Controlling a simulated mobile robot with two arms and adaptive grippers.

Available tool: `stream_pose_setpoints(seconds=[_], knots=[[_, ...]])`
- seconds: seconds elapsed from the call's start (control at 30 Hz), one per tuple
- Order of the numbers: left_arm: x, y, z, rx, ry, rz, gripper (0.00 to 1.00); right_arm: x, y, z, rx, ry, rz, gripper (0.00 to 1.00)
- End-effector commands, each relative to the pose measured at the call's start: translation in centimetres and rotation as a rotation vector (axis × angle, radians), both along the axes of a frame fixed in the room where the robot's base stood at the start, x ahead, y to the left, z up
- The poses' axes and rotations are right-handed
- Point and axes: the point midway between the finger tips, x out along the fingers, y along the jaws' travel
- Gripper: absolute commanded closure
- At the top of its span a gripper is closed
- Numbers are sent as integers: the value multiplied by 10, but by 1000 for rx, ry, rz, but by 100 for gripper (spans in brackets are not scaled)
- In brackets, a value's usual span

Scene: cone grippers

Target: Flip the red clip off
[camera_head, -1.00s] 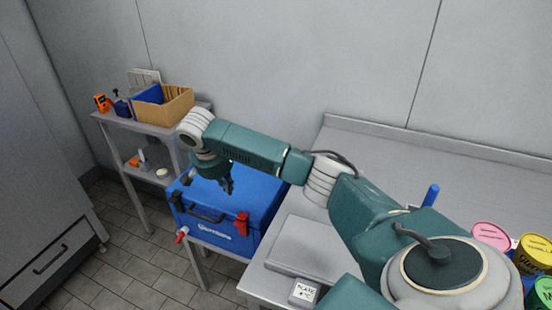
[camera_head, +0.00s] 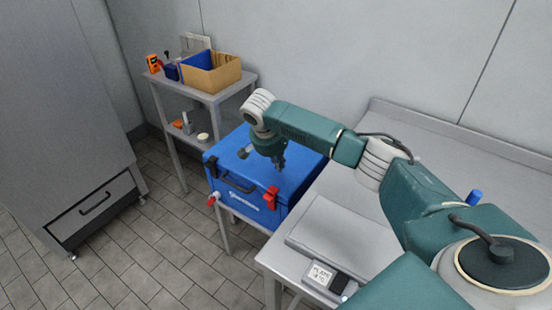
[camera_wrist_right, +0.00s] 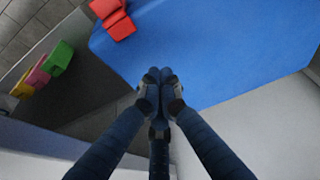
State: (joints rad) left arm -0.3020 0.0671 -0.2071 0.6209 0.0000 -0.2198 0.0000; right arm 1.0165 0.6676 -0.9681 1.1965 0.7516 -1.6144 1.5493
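A blue cooler box (camera_head: 300,172) stands on a low stand left of the grey worktop. A red clip (camera_head: 271,197) sits on the front of the box near its right corner; it also shows at the top left of the wrist view (camera_wrist_right: 113,20). My left gripper is not in view.
A shelf unit (camera_head: 216,97) with a cardboard box (camera_head: 212,77) stands behind the cooler at the left. The grey worktop (camera_head: 430,150) with a scale (camera_head: 325,275) is at the right. Coloured tubs (camera_wrist_right: 40,70) show in the wrist view. The tiled floor in front is clear.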

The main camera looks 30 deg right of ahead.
Motion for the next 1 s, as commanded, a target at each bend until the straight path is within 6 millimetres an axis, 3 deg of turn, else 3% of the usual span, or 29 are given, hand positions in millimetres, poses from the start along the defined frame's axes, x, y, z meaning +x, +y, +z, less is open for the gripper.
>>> stream_pose_setpoints(seconds=[0.17, 0.47, 1.0], knots=[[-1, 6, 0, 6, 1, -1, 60, 4, -12, -36, -1, 4, -1, 100], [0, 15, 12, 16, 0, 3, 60, -9, 22, -35, 0, 0, 3, 100], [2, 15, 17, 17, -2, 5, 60, -11, 27, -34, -5, -2, 2, 100]])
